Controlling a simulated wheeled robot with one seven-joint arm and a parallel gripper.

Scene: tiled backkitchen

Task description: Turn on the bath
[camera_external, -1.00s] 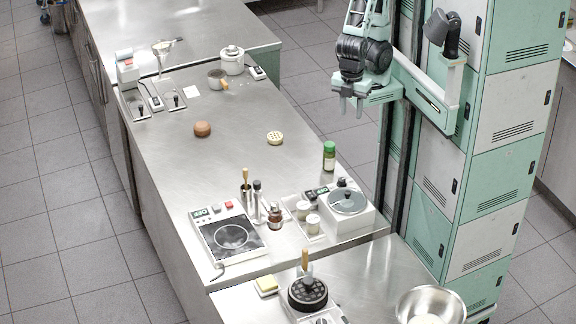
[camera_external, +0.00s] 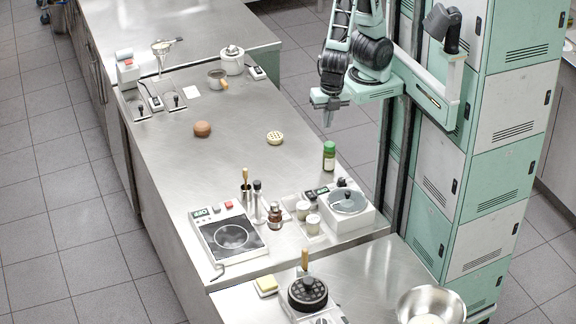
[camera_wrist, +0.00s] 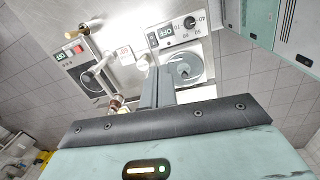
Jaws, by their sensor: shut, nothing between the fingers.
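A white box with a round grey glass lid, which looks like the bath (camera_external: 347,206), stands at the right edge of the steel counter. In the wrist view the bath (camera_wrist: 196,92) shows beyond my fingers. Its front panel carries a small display reading OFF (camera_wrist: 153,40) and a round dial (camera_wrist: 190,22) with numbers around it. My gripper (camera_external: 328,122) hangs above and behind the bath, past the counter's right edge, well apart from it. Its fingers (camera_wrist: 158,74) are together with nothing between them, and hide part of the bath's left side in the wrist view.
A hot plate (camera_external: 232,238) with its own display and red button stands left of the bath. Two pale jars (camera_external: 312,224) and a brown bottle (camera_external: 275,215) stand between them. A green jar (camera_external: 329,156) stands behind the bath. Lockers (camera_external: 440,155) rise to the right.

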